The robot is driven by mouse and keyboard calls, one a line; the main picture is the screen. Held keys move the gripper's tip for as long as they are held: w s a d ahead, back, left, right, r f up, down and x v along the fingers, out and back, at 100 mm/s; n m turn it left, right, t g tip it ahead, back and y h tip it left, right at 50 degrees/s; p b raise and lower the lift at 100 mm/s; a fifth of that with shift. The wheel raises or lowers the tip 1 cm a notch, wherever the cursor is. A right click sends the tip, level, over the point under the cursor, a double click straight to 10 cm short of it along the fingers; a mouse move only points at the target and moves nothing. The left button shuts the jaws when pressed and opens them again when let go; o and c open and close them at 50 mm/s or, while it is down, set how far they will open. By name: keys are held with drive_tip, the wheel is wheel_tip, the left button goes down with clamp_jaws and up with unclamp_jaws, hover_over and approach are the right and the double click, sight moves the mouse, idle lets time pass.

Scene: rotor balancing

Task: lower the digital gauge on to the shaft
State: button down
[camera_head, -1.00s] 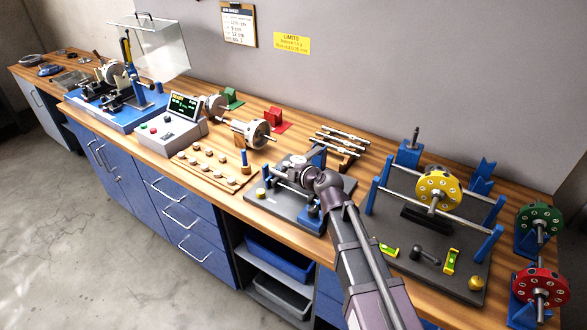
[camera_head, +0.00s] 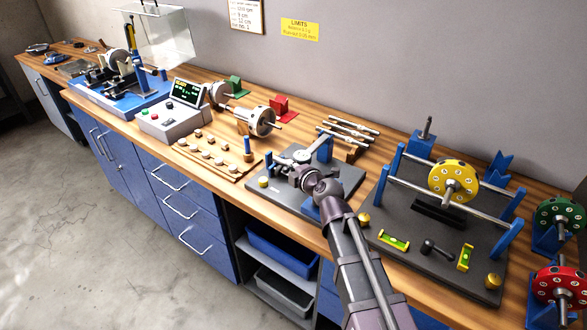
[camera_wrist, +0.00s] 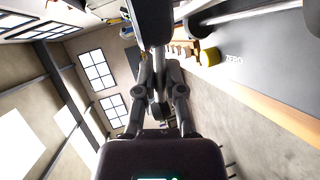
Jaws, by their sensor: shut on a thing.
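My gripper (camera_head: 303,178) is over the dark grey plate (camera_head: 338,190) in the middle of the bench in the head view. In the wrist view my gripper (camera_wrist: 158,65) is shut, its fingers meeting at a dark block (camera_wrist: 151,22), which I take for the digital gauge. Its display is hidden there, and the gauge cannot be told from the gripper in the head view. A silver shaft (camera_wrist: 233,12) shows at the upper right of the wrist view, seemingly apart from the block. The gripper hides much of the shaft in the head view.
Blue posts (camera_head: 322,149) stand on the plate. To the right is a rail stand with a yellow disc (camera_head: 452,181). Silver rods (camera_head: 347,132) lie behind. A wooden weight board (camera_head: 216,160) and a control box (camera_head: 175,118) are to the left.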

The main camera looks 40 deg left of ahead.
drive_tip(key=shift+d+f, duration=0.15)
drive_tip(key=c, duration=0.7)
unclamp_jaws()
drive_tip(key=shift+w+f, duration=0.1)
